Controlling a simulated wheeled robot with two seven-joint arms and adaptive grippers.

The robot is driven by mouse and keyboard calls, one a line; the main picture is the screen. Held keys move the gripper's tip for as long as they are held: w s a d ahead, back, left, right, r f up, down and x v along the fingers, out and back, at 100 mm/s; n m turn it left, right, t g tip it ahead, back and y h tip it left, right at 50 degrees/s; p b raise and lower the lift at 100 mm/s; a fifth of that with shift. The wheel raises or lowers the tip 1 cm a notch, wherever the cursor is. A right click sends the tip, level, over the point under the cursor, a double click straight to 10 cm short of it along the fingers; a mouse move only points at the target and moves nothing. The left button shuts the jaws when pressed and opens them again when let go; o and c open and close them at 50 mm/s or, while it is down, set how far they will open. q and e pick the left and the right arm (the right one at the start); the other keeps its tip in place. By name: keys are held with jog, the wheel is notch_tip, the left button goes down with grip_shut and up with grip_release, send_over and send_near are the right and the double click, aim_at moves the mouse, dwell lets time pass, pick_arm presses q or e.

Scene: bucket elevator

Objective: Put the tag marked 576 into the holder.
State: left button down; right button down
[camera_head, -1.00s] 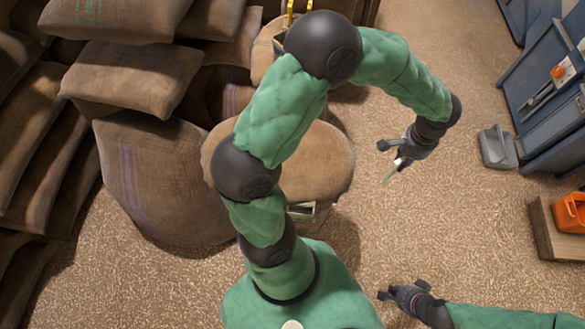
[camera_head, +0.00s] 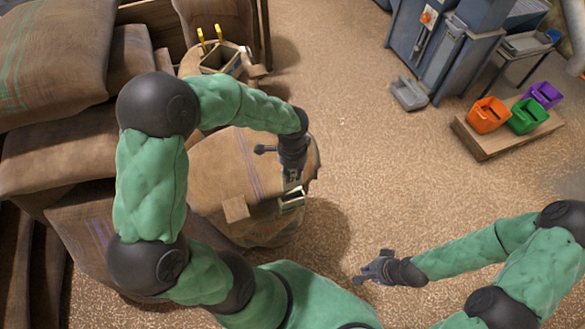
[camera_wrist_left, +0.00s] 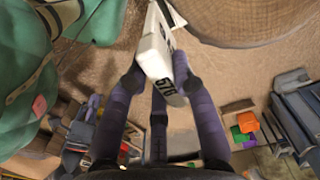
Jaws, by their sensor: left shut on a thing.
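My left gripper (camera_head: 290,172) is shut on the white tag marked 576 (camera_wrist_left: 158,48). In the left wrist view its black number faces the camera and the tag sticks out past the purple-dark fingers. My right gripper (camera_head: 372,270) is open and empty over the floor at lower middle.
Stacked sacks (camera_head: 50,60) fill the left. A box with yellow handles (camera_head: 220,58) stands behind the sack. A grey scoop-like bin (camera_head: 409,94) lies by the blue machine (camera_head: 450,45). Orange (camera_head: 488,115), green (camera_head: 528,116) and purple (camera_head: 544,94) buckets stand on a wooden platform. The middle floor is clear.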

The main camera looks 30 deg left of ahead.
pick_arm(q)
jog(key=b, duration=0.5)
send_over(292, 187)
jog(key=shift+w+f, duration=0.1)
jog(key=shift+f, duration=3.2)
jog(key=shift+f, duration=0.15)
jog(key=shift+f+b, duration=0.3)
jog(key=shift+f, duration=0.05)
jog(key=shift+f+b, duration=1.25)
jog(key=shift+f, duration=0.45)
jog(key=c, duration=1)
grip_release()
jog(key=shift+o, duration=0.2)
